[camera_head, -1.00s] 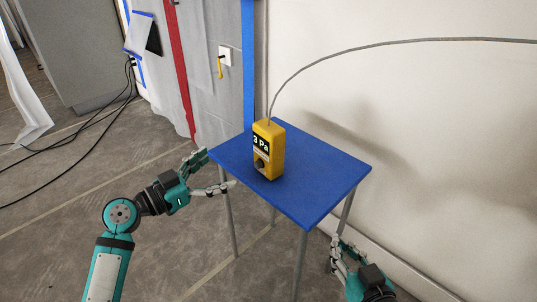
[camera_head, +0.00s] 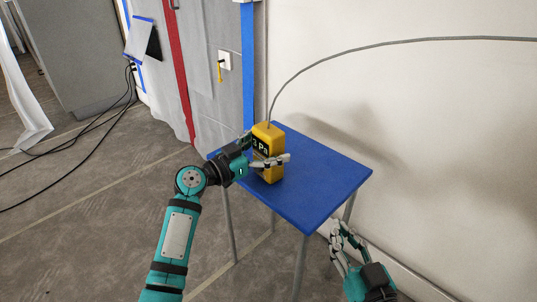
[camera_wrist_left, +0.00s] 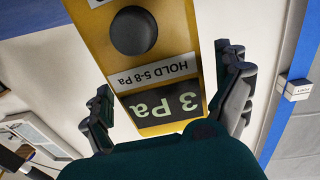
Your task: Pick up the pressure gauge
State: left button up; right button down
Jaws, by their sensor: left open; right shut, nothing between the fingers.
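The pressure gauge (camera_head: 268,138) is a yellow box standing upright on the blue table (camera_head: 318,178), with a grey hose rising from its top. Its dark display reads "3 Pa". In the left wrist view the gauge (camera_wrist_left: 178,63) appears upside down, with a black knob and a "HOLD 5-8 Pa" label. My left gripper (camera_head: 268,150) is open around the gauge, with one finger on each side; it partly hides the gauge's front. In the left wrist view its fingers (camera_wrist_left: 167,95) flank the display, and I cannot tell whether they touch. My right gripper (camera_head: 340,243) is shut and empty, below the table's right side.
The grey hose (camera_head: 400,41) arcs from the gauge to the right across the white wall. A wall box with a yellow tag (camera_head: 220,70) is behind the table. Black cables (camera_head: 100,115) lie on the floor at left. The table's right half is clear.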

pick_arm(q)
jog(key=shift+w+d, duration=0.35)
pick_arm(e)
jog(key=shift+r, duration=0.3)
jog(key=shift+a, duration=0.1)
pick_arm(q)
jog(key=c, duration=1.2)
jog(key=shift+c, duration=0.8)
jog(key=shift+r, duration=0.15)
